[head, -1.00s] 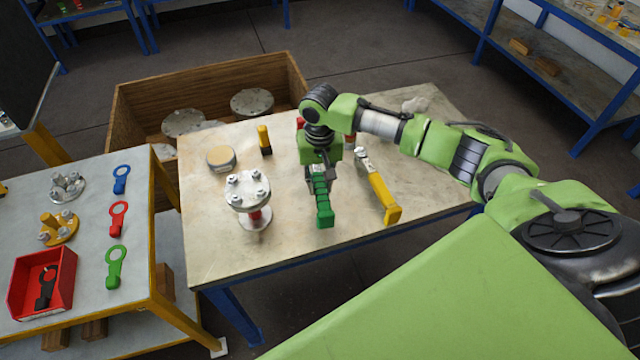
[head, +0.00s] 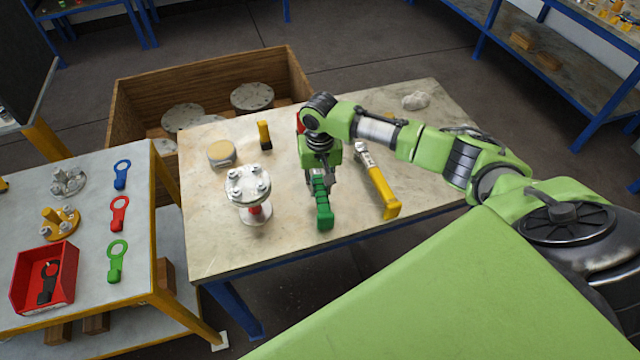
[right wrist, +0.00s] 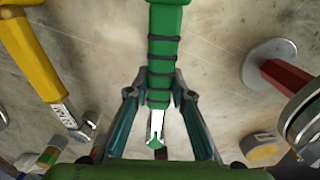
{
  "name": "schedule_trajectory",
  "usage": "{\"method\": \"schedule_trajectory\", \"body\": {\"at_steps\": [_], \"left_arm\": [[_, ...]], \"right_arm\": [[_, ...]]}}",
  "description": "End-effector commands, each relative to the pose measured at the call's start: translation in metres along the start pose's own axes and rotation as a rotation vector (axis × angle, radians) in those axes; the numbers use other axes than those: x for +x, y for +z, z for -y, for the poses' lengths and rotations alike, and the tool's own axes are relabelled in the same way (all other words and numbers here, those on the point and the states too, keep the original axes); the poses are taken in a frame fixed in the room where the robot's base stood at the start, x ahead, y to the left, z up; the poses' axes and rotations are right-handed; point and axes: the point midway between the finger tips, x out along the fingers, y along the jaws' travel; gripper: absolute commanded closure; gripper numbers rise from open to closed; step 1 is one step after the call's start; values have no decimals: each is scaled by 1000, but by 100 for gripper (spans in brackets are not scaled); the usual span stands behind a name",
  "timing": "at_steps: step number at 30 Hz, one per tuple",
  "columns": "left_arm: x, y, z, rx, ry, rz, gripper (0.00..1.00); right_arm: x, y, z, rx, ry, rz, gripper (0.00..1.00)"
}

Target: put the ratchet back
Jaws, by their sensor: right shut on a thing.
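My right gripper (head: 320,178) points down over the middle table and is shut on a green-handled tool (head: 324,212). In the right wrist view the gripper (right wrist: 160,92) has a finger on each side of the tool's ringed green handle (right wrist: 164,50), near a short silver part. The tool's head is mostly hidden, so I cannot tell its type for sure. The handle points toward the table's front edge. A yellow-handled tool (head: 382,190) with a metal head lies just to the right; it also shows in the right wrist view (right wrist: 30,48). My left gripper is not in view.
A flanged vessel (head: 249,186) stands left of the gripper. A round tin (head: 221,153) and a small yellow-and-black item (head: 264,134) lie behind it. The left table (head: 85,215) holds colored wrenches and a red tray (head: 22,285). A wooden crate (head: 130,110) stands behind.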

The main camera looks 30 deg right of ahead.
Motion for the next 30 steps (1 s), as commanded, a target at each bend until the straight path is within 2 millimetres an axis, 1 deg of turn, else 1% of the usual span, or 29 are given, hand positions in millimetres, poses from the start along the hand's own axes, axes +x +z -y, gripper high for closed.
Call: {"method": "schedule_trajectory", "body": {"at_steps": [6,7,9,17,18,19,30], "left_arm": [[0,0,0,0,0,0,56],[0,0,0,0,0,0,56],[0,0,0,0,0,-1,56],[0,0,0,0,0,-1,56],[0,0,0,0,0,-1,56],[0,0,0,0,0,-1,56],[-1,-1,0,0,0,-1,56]], "right_arm": [[4,-1,1,0,-2,-2,100],[4,-1,1,0,-2,-2,76],[4,-1,1,0,-2,-3,59],[5,0,0,0,-1,-1,59],[6,0,0,0,1,1,49],[6,0,0,0,1,1,42],[4,0,0,0,0,0,42]]}}
